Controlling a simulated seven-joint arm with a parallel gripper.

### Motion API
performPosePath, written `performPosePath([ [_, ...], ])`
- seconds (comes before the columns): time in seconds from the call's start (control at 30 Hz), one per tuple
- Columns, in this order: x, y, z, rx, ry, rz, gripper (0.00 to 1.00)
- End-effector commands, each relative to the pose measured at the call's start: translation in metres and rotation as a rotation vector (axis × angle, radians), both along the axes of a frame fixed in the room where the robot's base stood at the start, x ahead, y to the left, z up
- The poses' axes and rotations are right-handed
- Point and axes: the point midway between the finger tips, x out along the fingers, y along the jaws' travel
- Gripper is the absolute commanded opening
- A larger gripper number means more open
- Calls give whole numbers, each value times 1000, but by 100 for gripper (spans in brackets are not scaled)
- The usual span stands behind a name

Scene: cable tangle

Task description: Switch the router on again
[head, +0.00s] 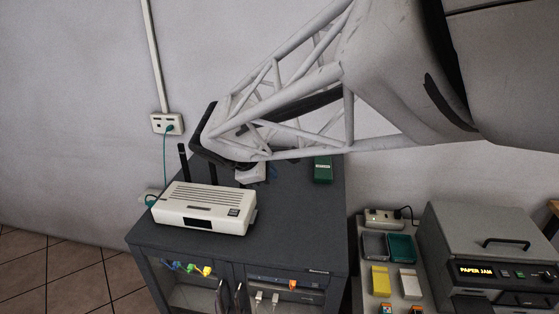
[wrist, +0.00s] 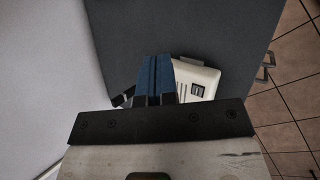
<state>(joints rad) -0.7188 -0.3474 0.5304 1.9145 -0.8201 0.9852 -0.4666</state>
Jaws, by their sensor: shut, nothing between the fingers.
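The white router (head: 205,208) sits on the dark cabinet top, with vents on top, a dark panel on its front and black antennas behind. I cannot make out a switch or a lit light on it. In the wrist view the router (wrist: 201,79) shows partly behind my blue fingers. My gripper (wrist: 160,60) is shut and empty, its fingers pointing toward the router side; I cannot tell whether they touch it. In the head view the gripper is mostly hidden by my arm, behind and right of the router.
A wall socket (head: 167,123) has a green cable running down behind the router. A green box (head: 323,169) stands on the cabinet top (head: 290,225). Coloured plugs (head: 190,268) hang at the cabinet front. A printer (head: 485,255) reading "PAPER JAM" and small trays stand at right.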

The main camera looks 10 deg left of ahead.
Motion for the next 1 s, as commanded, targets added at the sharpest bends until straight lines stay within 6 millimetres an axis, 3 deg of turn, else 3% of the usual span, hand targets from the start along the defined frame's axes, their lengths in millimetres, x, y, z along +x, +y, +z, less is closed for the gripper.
performPosePath([
  [0.2,4,51,-6,-84,-19,138,0],
  [0.4,4,81,-9,-134,-33,219,0],
  [0.6,3,92,-11,-153,-40,248,0],
  [1.0,3,92,-11,-154,-40,250,0],
])
